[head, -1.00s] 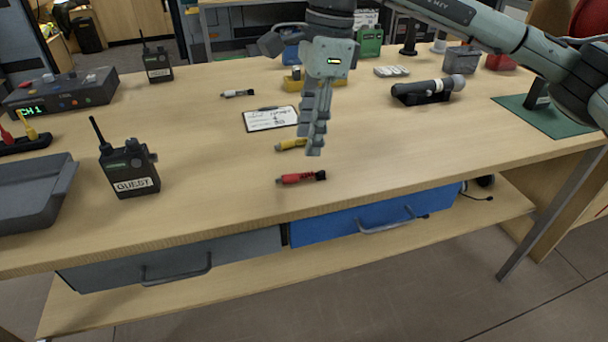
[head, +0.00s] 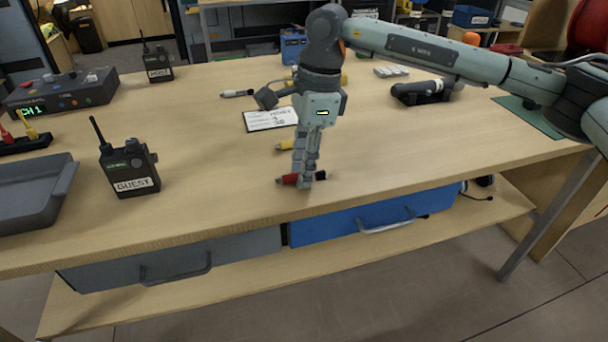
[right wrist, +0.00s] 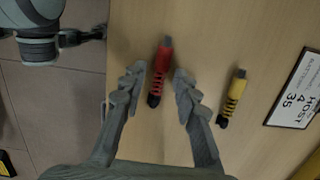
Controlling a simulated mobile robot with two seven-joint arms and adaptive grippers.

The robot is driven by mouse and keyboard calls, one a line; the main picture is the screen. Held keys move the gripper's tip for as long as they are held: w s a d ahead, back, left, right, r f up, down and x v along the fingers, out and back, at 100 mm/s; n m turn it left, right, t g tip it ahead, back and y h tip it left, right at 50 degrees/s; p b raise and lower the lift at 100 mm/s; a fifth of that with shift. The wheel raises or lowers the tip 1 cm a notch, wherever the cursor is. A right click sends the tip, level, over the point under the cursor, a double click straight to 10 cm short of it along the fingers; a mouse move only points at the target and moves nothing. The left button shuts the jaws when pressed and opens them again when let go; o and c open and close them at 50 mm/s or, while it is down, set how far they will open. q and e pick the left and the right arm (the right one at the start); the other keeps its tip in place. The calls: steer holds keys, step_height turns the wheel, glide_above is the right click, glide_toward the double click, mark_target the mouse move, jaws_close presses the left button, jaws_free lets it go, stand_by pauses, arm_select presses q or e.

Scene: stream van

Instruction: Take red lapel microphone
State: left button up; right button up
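The red lapel microphone (head: 288,180) lies on the wooden table near its front edge, partly hidden by my right gripper (head: 304,182) in the head view. In the right wrist view the red microphone (right wrist: 160,68) lies between the two spread fingers of my right gripper (right wrist: 155,88), with a gap to each finger. The right gripper points down at table height over the microphone and is open.
A yellow microphone (right wrist: 234,95) lies beside the red one, and a white-labelled card (head: 268,119) lies behind. A GUEST radio (head: 128,165) and a grey tray (head: 35,195) stand to the left. Drawers hang under the table front.

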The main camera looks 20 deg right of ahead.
jaws_close()
steer(key=shift+r, duration=0.15)
step_height(320, 180, up, 10)
stand_by(0.3)
